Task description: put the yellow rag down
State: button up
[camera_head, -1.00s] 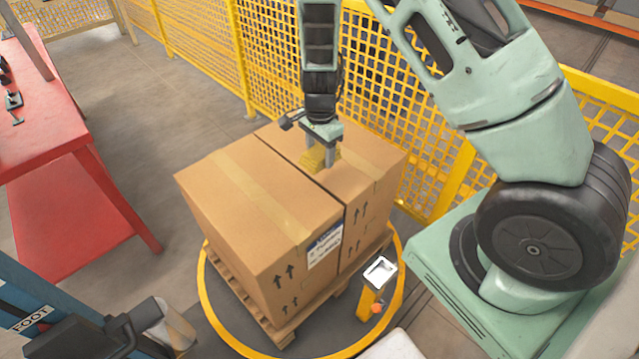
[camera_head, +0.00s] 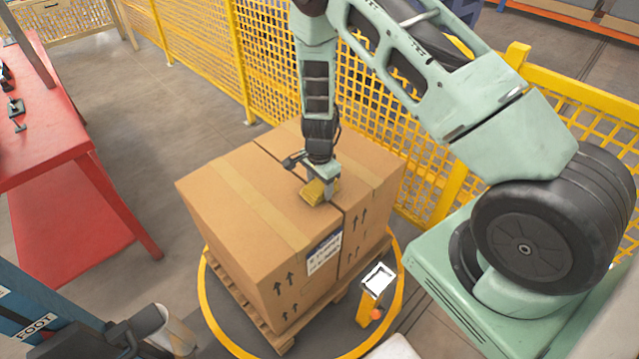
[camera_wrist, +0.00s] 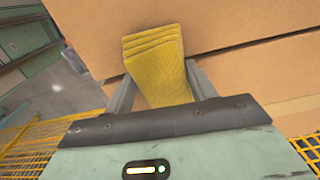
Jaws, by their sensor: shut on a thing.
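The yellow rag (camera_head: 313,193) is folded in layers and held between the fingers of my gripper (camera_head: 322,190). It also shows in the wrist view (camera_wrist: 157,62), between both fingers of my gripper (camera_wrist: 160,82). The rag is just over the tops of two cardboard boxes, near the seam between them. The left box (camera_head: 225,190) and the right box (camera_head: 372,165) stand side by side on a wooden pallet (camera_head: 245,310). I cannot tell whether the rag touches the cardboard.
A yellow mesh fence (camera_head: 200,55) runs behind the boxes. A red table (camera_head: 50,140) stands at the left. A yellow post with a pale top (camera_head: 378,280) stands at the front right of the pallet. The left box top is mostly clear.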

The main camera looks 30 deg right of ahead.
aim_at(320, 185)
jog(key=shift+f, duration=0.3)
jog(key=o, duration=1)
jog(key=shift+c, duration=0.2)
jog(key=shift+r, duration=0.1)
notch_tip(320, 185, up, 17)
jog(key=b, duration=0.2)
jog(key=s+a+r+n+y, duration=0.1)
jog(key=s+a+r+n, duration=0.4)
jog(key=a, duration=0.3)
jog(key=s+a+r+n+y, duration=0.1)
jog(key=s+a+r+n, duration=0.2)
jog(key=s+a+n, duration=0.35)
jog(key=s+a+r+n, duration=0.2)
jog(key=s+n, duration=0.4)
jog(key=s, duration=0.2)
jog(key=s+a+r+n+h, duration=0.1)
jog(key=s+a+r+n, duration=0.1)
jog(key=s+n, duration=0.4)
jog(key=shift+s+a+r+n, duration=0.35)
jog(key=shift+s+a, duration=0.2)
jog(key=shift+s, duration=0.6)
